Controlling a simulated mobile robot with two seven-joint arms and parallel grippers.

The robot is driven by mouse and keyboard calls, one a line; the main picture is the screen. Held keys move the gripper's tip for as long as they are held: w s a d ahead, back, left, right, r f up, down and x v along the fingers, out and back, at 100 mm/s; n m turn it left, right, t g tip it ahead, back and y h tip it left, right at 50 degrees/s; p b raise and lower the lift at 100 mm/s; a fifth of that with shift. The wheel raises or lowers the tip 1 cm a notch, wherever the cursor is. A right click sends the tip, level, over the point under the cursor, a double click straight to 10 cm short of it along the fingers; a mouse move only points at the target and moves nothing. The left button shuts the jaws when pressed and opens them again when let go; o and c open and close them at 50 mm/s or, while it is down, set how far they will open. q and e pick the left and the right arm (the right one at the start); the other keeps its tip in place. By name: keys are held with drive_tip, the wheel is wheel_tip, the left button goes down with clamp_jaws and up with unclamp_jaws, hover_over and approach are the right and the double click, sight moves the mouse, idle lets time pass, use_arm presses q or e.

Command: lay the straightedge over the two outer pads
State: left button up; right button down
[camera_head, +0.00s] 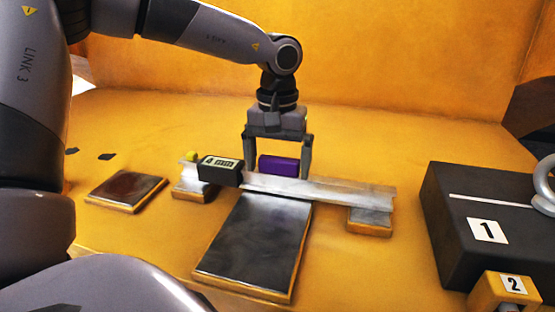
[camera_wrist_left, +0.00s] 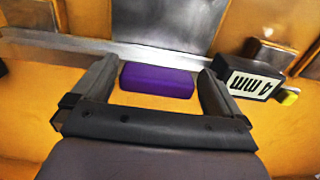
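The straightedge (camera_head: 325,192) is a long silver bar with a purple grip block (camera_head: 279,166). It spans across the far end of the large middle pad (camera_head: 252,245), its ends over the small left outer pad (camera_head: 190,191) and right outer pad (camera_head: 370,222). It appears to rest on both; the contact is partly hidden. My left gripper (camera_head: 279,172) points down with its fingers on either side of the purple grip. In the left wrist view, gaps show between the grip (camera_wrist_left: 157,80) and both fingers, so it is open. My right gripper is out of view.
A black block marked 4 mm (camera_head: 220,171), with a yellow end, sits by the straightedge's left part. A brownish plate (camera_head: 126,190) lies at left. A dark casting marked 1 (camera_head: 450,215) and a yellow block marked 2 (camera_head: 505,294) stand at right. A yellow wall rises behind.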

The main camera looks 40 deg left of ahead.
sight(277, 161)
use_arm(q)
drive_tip(key=shift+r, duration=0.15)
wheel_tip(277, 161, up, 12)
drive_tip(key=p, duration=0.1)
idle(0.8)
